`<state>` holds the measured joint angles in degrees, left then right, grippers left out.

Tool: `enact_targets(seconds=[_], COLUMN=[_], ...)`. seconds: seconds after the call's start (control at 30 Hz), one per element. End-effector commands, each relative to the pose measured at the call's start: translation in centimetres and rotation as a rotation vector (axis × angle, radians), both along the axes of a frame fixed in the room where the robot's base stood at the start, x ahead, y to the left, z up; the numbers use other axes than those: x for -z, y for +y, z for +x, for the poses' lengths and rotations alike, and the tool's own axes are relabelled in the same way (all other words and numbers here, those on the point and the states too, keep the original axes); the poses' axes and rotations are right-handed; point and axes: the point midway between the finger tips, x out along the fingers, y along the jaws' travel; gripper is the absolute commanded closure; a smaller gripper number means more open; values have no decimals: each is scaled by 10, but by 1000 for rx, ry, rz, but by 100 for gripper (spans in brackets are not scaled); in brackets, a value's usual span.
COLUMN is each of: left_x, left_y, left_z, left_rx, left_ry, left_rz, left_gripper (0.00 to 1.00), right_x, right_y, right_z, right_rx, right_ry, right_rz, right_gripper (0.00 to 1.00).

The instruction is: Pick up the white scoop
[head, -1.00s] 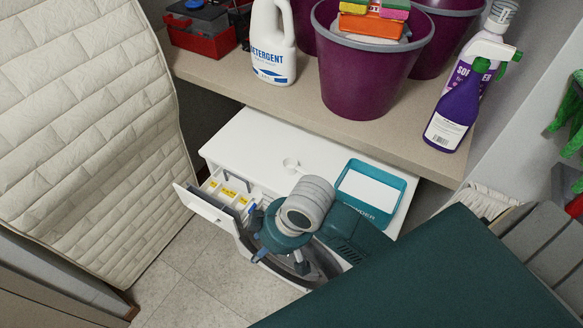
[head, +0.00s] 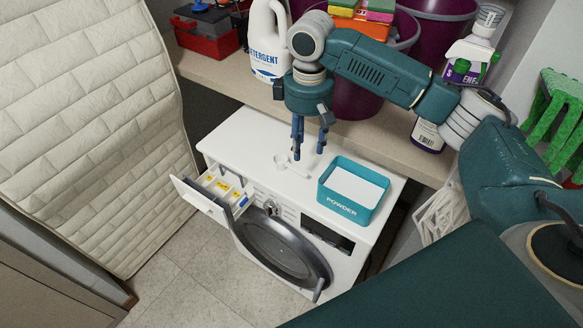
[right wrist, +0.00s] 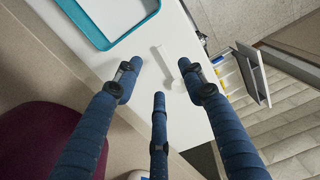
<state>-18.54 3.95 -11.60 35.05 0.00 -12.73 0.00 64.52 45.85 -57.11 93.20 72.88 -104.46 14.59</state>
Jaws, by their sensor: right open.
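The white scoop (head: 283,160) lies on top of the white washing machine (head: 232,142), left of the powder box. In the right wrist view the scoop (right wrist: 161,54) lies on the white surface, its handle pointing up the picture and its cup near the fingertips. My right gripper (head: 309,146) points down above the washer top, just over and to the right of the scoop in the head view. Its blue fingers are spread and empty; in the right wrist view the fingers (right wrist: 160,78) frame the scoop. My left gripper is not in view.
A teal powder box (head: 342,206) stands right of the scoop. The washer's detergent drawer (head: 202,199) is pulled out. A shelf (head: 225,84) behind holds a detergent bottle (head: 268,62), a red toolbox (head: 210,45) and purple buckets (head: 356,100).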

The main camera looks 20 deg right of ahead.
Motion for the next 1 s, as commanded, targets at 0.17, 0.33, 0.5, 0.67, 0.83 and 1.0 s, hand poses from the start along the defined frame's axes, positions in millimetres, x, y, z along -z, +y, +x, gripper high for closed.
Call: enact_targets(seconds=[0.17,0.33,0.5,0.67,0.83,1.0], left_x=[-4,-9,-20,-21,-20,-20], left_y=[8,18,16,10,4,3], left_z=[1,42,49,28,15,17], left_rx=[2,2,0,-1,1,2], left_ry=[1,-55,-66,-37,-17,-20], left_rz=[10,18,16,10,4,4], left_gripper=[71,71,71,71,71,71], right_x=[29,40,62,84,91,91], right_y=[1,0,-1,-1,-1,-1], right_z=[-1,0,-3,-3,-2,-2], right_rx=[-2,-2,-2,-3,-4,-4], right_ry=[2,0,2,-1,-3,-3], right_rz=[0,0,-1,0,0,0], right_gripper=[59,59,59,59,59,65])
